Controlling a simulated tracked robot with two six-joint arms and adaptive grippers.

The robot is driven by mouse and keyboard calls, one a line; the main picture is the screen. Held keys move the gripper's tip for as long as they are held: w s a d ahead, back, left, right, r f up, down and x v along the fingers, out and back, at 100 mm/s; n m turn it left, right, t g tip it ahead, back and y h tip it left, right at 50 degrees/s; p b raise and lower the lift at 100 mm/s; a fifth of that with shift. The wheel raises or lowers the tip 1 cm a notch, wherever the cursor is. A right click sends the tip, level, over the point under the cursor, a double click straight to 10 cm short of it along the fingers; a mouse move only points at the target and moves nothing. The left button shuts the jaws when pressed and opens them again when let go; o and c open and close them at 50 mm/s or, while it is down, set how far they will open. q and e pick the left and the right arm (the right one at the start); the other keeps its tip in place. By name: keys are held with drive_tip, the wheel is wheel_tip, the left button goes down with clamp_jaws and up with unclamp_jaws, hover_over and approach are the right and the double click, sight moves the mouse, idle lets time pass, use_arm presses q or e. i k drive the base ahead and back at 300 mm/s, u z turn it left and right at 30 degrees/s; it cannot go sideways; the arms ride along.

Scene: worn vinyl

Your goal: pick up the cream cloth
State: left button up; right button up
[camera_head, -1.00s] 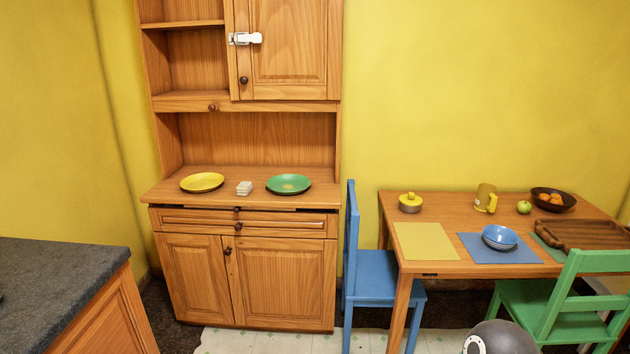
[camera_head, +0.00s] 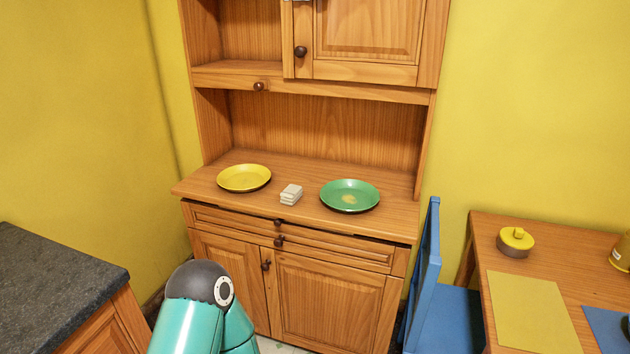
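The cream cloth (camera_head: 291,194) is a small folded stack on the wooden cabinet's counter (camera_head: 245,202). It lies between a yellow plate (camera_head: 244,178) on its left and a green plate (camera_head: 349,195) on its right, apart from both. A teal and dark grey link of my own arm shows at the bottom, in front of the cabinet doors. Neither of my grippers is in view.
A wall cupboard door (camera_head: 368,30) hangs above the counter. A dark countertop (camera_head: 58,290) stands at the lower left. The counter's front strip is clear.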

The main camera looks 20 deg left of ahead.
sight(290, 195)
drive_tip(key=u, duration=0.35)
drive_tip(key=i, duration=1.15)
drive_tip(key=u, duration=1)
drive_tip(key=i, duration=0.4)
drive_tip(key=u, duration=0.35)
drive_tip(key=k, duration=0.8)
drive_tip(key=u, duration=0.25)
drive_tip(key=i, duration=0.8)
drive_tip(key=z, duration=0.15)
